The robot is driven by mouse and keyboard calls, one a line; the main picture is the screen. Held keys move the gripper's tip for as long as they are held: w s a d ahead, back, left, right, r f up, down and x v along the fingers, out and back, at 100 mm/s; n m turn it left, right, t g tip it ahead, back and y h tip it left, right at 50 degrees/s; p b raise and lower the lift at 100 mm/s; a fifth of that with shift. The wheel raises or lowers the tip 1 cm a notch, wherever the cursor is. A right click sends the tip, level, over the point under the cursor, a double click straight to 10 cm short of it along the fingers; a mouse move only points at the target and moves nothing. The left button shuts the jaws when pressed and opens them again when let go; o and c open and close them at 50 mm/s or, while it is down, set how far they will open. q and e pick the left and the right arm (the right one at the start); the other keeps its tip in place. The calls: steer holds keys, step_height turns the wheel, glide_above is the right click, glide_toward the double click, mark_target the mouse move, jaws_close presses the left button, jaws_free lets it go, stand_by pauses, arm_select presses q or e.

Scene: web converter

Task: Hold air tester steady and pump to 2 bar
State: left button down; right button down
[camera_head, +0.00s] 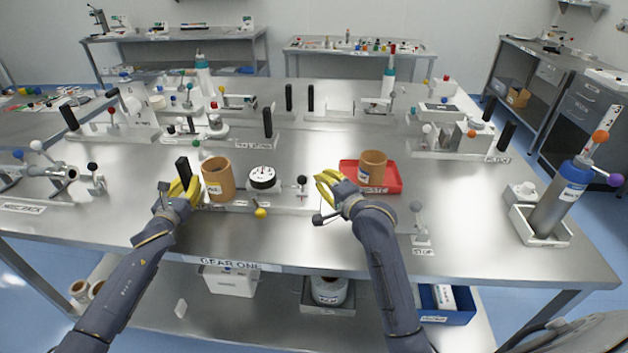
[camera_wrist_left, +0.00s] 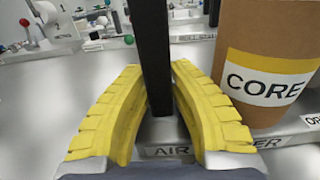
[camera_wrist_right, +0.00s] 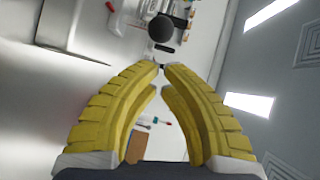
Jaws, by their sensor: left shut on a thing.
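The air tester is a low metal base (camera_head: 285,205) near the table's front, labelled AIR in the left wrist view (camera_wrist_left: 168,152). It bears a black upright grip (camera_head: 183,170), a brown core (camera_head: 218,178), a round white-faced dial (camera_head: 262,177), a black-knobbed lever (camera_head: 301,186) and a yellow ball (camera_head: 260,212). The dial's reading is too small to tell. My left gripper (camera_head: 182,188) is shut on the black grip, which stands between its fingers in the left wrist view (camera_wrist_left: 156,60). My right gripper (camera_head: 322,184) is shut and empty, right of the black knob; its fingertips nearly meet.
A red tray (camera_head: 395,178) holding another brown core (camera_head: 372,168) stands just right of my right gripper. A grey-knobbed STOP lever (camera_head: 418,220) stands at front right. Other devices line the back of the table. Bare tabletop lies behind the tester.

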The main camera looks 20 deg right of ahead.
mark_target(304, 181)
steer(key=s+d+r, duration=0.1)
steer(key=s+d, duration=0.1)
steer(key=s, duration=0.7)
steer(key=shift+r, duration=0.15)
steer(key=c, duration=1.8)
jaws_free()
steer(key=shift+s+r, duration=0.15)
steer(key=shift+s, duration=0.35)
steer(key=shift+o, duration=1)
steer(key=shift+w+r, duration=0.1)
steer(key=shift+r, duration=0.25)
steer(key=o, duration=0.5)
steer(key=w+a+r+n+y, duration=0.1)
steer(key=w+a+r+n, duration=0.1)
steer(key=a+r, duration=0.2)
steer(key=shift+w+r+t, duration=0.15)
steer(key=shift+t, duration=0.15)
steer(key=shift+w+a+f+n+g+h, duration=0.45)
steer(key=shift+w+f+n, duration=0.85)
steer(key=shift+w+n, duration=1)
steer(key=shift+w+a+f+n+g+h, duration=0.45)
steer(key=shift+w+f+n, duration=1)
steer(key=shift+n, duration=1.6)
steer(key=shift+w+a+f+n+g+h, duration=0.2)
steer(key=shift+w+a+f+n+g, duration=0.75)
steer(key=shift+w+n, duration=1.35)
steer(key=shift+s+d+f+n+t, duration=0.25)
steer(key=shift+s+d+n, duration=0.1)
